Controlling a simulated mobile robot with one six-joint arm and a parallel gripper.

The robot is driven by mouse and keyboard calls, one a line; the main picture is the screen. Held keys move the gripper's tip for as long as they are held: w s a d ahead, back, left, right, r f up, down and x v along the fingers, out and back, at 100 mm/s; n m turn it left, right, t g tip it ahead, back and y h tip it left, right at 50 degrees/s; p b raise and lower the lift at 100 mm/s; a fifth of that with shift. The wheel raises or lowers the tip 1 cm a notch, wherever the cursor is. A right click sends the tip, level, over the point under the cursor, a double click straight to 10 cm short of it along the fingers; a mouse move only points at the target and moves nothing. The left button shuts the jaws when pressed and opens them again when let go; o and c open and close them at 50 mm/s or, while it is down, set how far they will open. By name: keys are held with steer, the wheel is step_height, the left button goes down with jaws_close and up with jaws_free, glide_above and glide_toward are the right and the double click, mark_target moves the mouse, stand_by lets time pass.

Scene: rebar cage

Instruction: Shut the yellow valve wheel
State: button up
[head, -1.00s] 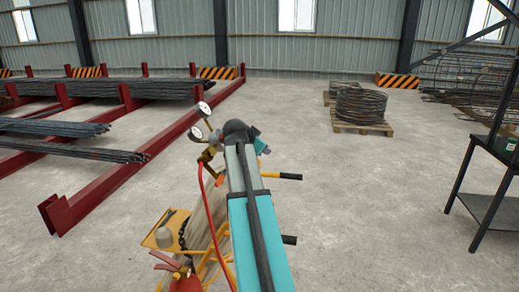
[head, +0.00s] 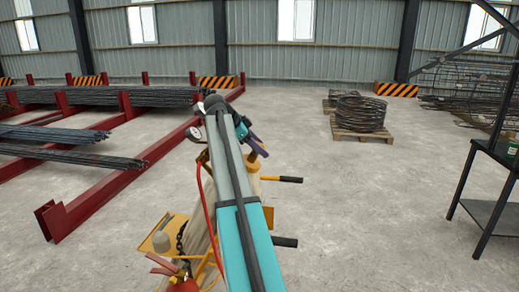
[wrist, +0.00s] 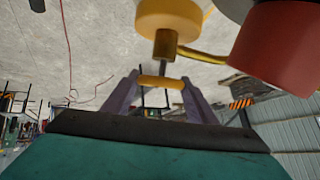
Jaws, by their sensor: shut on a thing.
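In the wrist view a yellow piece (wrist: 162,82), which looks like the valve wheel seen edge-on, lies between the two purple fingers of my gripper (wrist: 160,88). The fingers are shut on it. Behind it a brass stem (wrist: 165,44) runs to a larger yellow round part (wrist: 169,17). In the head view my gripper (head: 257,144) shows as purple fingers beyond my teal arm, over the gas cylinder trolley, with a bit of yellow at the tips. My arm hides most of the valve and part of the trolley there.
A pressure gauge (head: 194,133) and a red hose (head: 208,205) sit close left of my arm. A fire extinguisher (head: 180,286) and trolley handles (head: 287,180) are near. A red rebar rack (head: 115,180) stands left, a black table (head: 490,190) right.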

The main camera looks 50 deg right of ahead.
steer(key=shift+w+r+m+g+y+p, duration=0.15)
steer(key=shift+m+g+y+p, duration=0.55)
steer(key=shift+m+g+y, duration=0.35)
steer(key=shift+m+g+y+p, duration=0.45)
steer(key=shift+m+g+p, duration=0.15)
steer(key=shift+p, duration=0.6)
steer(key=shift+a+f+m+y+p, duration=0.1)
steer(key=shift+f+m+y+p, duration=0.2)
steer(key=shift+p, duration=0.1)
steer(key=o, duration=1.1)
steer(key=shift+c, duration=0.2)
steer(key=shift+r, duration=0.2)
